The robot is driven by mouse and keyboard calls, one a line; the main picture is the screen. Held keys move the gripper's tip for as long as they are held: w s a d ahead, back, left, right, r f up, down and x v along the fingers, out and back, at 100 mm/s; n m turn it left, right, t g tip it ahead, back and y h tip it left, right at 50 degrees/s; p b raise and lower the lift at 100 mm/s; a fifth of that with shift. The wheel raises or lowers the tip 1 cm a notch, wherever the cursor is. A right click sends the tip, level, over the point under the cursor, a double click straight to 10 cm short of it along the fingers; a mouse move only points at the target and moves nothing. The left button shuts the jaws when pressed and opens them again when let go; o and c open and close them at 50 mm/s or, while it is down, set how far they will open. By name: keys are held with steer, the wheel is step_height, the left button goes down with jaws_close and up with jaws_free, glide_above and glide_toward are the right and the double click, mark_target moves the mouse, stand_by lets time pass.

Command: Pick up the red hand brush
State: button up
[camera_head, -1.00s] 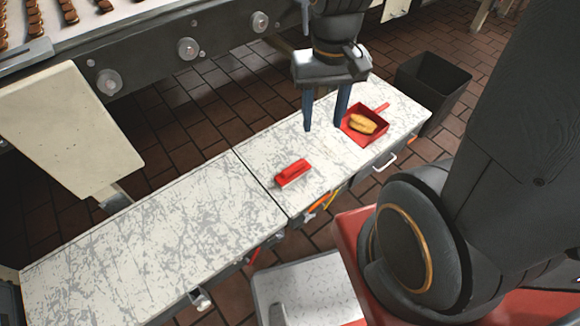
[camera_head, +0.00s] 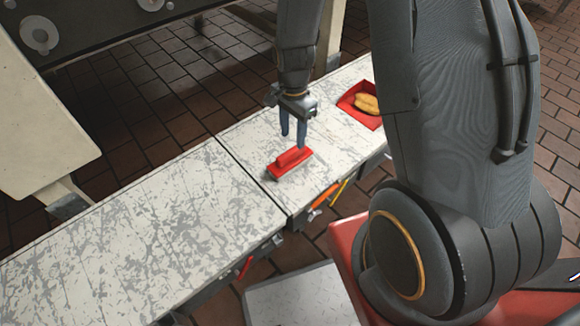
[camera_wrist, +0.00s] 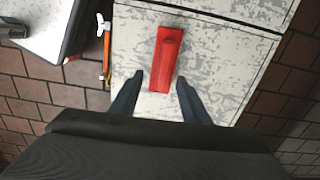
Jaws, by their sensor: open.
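The red hand brush (camera_head: 290,161) lies on the white, scratched worktop, near the seam between two table sections. My gripper (camera_head: 293,140) is open just behind and above the brush's right end in the head view. In the wrist view the brush (camera_wrist: 164,58) lies lengthwise, its near end reaching between the two blue fingertips of my gripper (camera_wrist: 159,76). There is a gap on both sides, and nothing is held. I cannot tell the exact height of the fingertips above the brush.
Orange and yellow tools (camera_head: 324,195) hang at the table's front edge. The left worktop section is clear. A conveyor machine (camera_head: 75,50) stands behind.

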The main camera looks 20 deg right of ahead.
mark_target(291, 151)
steer(key=shift+w+f, duration=0.25)
steer(key=shift+f, duration=0.75)
steer(key=shift+w+a+f+b, duration=0.15)
steer(key=shift+f+b, duration=0.6)
steer(key=shift+f, duration=1.05)
steer(key=shift+w+f+b, duration=0.1)
steer(key=shift+f+b, duration=0.65)
steer(key=shift+f, duration=1)
jaws_close()
